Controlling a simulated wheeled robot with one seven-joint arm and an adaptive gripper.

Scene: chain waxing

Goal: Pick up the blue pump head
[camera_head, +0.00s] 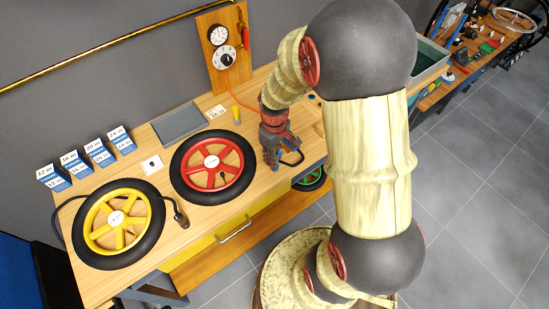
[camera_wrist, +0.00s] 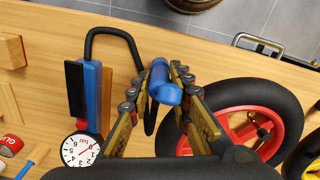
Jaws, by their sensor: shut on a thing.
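The blue pump head (camera_wrist: 165,93) sits between the fingers of my gripper (camera_wrist: 158,76) in the wrist view, with a finger against each side. My gripper is shut on it. A black hose (camera_wrist: 112,31) arches from the blue pump body (camera_wrist: 92,92) and comes down beside the fingers. In the head view my gripper (camera_head: 273,155) is low over the workbench, just right of the red-rimmed wheel (camera_head: 199,171).
A yellow-rimmed wheel (camera_head: 101,231) lies at the left of the bench (camera_head: 180,236). Blue labelled boxes (camera_head: 98,152) and a grey tray (camera_head: 179,125) stand behind. A round gauge (camera_wrist: 80,150) is by the pump body. A gauge board (camera_head: 222,65) stands at the back.

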